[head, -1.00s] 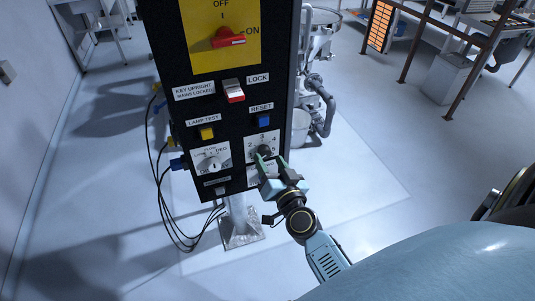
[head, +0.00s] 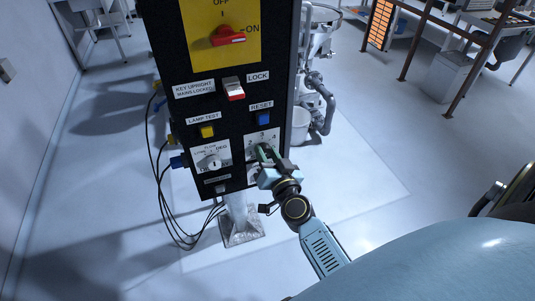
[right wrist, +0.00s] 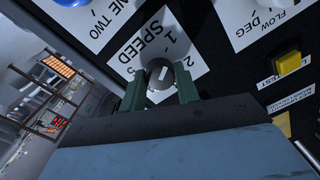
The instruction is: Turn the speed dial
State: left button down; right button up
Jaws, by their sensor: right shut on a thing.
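The speed dial (right wrist: 161,74) is a round dark grey knob with a light pointer line, on a white SPEED plate (right wrist: 147,50) with numbers. My right gripper (right wrist: 161,88) is shut on the dial, with one green finger on each side of it. In the head view the same gripper (head: 268,157) reaches the lower right of the black control panel (head: 236,173), covering most of the dial and part of its numbered plate (head: 263,138). My left gripper is not in view.
A FLOW dial (head: 212,163) sits left of the speed dial. Above are a yellow lamp test button (head: 207,132), a blue reset button (head: 263,118), a red-and-white key switch (head: 234,89) and a red main switch (head: 228,36). Cables hang at the left.

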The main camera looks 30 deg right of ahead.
jog(key=shift+m, duration=0.3)
jog(key=m, duration=1.1)
jog(key=shift+b, duration=0.35)
jog(key=shift+m, duration=0.3)
jog(key=o, duration=1)
jog(key=shift+c, duration=0.2)
jog(key=shift+s, duration=0.1)
jog(key=b+v, duration=0.2)
jog(key=v, duration=1.1)
jog(key=shift+f, duration=0.2)
